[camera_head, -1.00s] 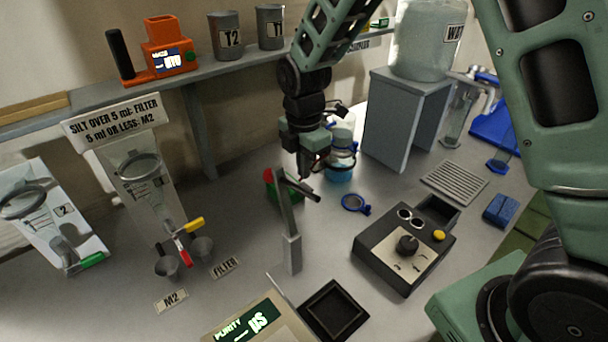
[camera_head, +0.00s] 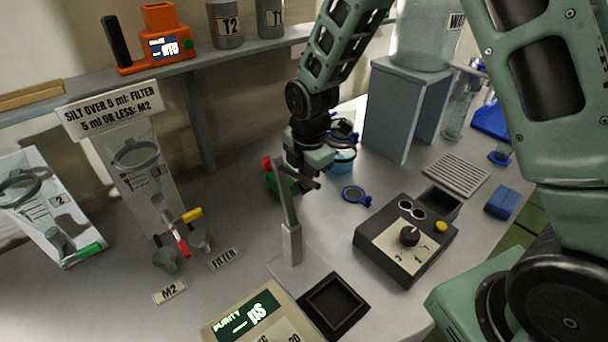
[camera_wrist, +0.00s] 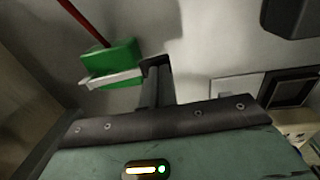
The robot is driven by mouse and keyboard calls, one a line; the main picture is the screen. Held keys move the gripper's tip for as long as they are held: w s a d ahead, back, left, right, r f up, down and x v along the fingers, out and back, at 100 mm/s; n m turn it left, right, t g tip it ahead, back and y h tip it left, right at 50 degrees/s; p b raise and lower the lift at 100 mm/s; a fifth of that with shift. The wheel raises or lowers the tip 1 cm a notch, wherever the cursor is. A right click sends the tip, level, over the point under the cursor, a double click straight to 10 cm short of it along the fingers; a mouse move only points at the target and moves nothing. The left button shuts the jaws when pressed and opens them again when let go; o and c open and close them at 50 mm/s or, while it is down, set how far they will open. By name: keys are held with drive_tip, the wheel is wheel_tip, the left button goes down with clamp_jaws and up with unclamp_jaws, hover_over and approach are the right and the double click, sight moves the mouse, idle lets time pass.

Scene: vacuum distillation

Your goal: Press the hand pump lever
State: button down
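A small green block (camera_head: 284,184) with a red handle stands on the bench behind a slim upright grey post (camera_head: 291,238). Nothing in view is labelled as a hand pump, so I cannot tell for certain which part is its lever. In the wrist view the green block (camera_wrist: 115,62) shows at left with a thin red rod (camera_wrist: 84,20) and a pale grey bar across it. My gripper (camera_head: 308,177) is low beside the post's top and the green block. Its dark fingers (camera_wrist: 158,82) look close together with nothing seen between them. Contact with the post or block is not clear.
A black control box (camera_head: 405,240) with a knob stands to the right. A black square tray (camera_head: 334,305) and the purity meter (camera_head: 250,318) are in front.

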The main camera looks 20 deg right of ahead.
drive_tip(key=shift+f, duration=0.15)
drive_tip(key=shift+p, duration=0.35)
drive_tip(key=shift+r+p, duration=0.65)
drive_tip(key=shift+r, duration=0.3)
